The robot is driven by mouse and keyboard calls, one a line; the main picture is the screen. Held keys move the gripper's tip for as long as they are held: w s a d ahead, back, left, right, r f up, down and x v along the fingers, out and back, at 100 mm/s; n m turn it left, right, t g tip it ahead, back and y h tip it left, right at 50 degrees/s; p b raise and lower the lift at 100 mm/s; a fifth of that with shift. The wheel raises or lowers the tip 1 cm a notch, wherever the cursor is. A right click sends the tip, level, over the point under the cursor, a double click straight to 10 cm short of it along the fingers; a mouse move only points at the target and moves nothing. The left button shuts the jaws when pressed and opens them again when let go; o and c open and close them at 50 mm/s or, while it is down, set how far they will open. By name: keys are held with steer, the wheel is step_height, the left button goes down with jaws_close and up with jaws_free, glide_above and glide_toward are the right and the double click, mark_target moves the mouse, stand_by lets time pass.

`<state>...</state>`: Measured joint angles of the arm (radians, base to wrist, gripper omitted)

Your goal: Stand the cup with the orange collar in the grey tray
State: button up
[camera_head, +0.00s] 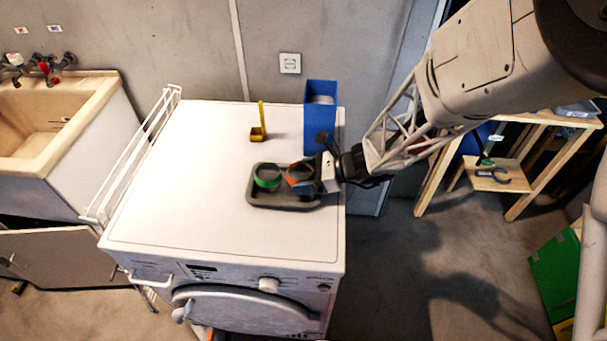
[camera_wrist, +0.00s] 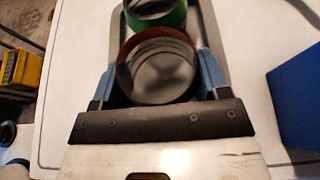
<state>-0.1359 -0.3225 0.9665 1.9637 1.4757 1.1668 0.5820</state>
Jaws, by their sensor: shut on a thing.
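The cup with the orange collar (camera_head: 299,174) is at the right part of the grey tray (camera_head: 283,202), on top of the washing machine. In the wrist view the orange-collared cup (camera_wrist: 158,72) is between the blue fingers of my gripper (camera_wrist: 157,80), which is shut on it. The cup looks upright, with its open top facing up. I cannot tell whether its base touches the tray floor. A cup with a green collar (camera_head: 267,177) stands in the tray just left of it; its green rim (camera_wrist: 155,14) shows at the top of the wrist view. My gripper (camera_head: 312,172) reaches in from the right.
A blue open box (camera_head: 320,118) stands behind the tray, close to my gripper. A yellow scoop (camera_head: 258,128) stands behind and left of the tray. The left and front of the white machine top (camera_head: 185,190) are clear. A white rail (camera_head: 130,155) edges its left side.

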steer(key=shift+f, duration=0.4)
stand_by(0.8)
steer(key=o, duration=1)
steer(key=shift+r, duration=0.2)
steer(key=shift+r, duration=4.3)
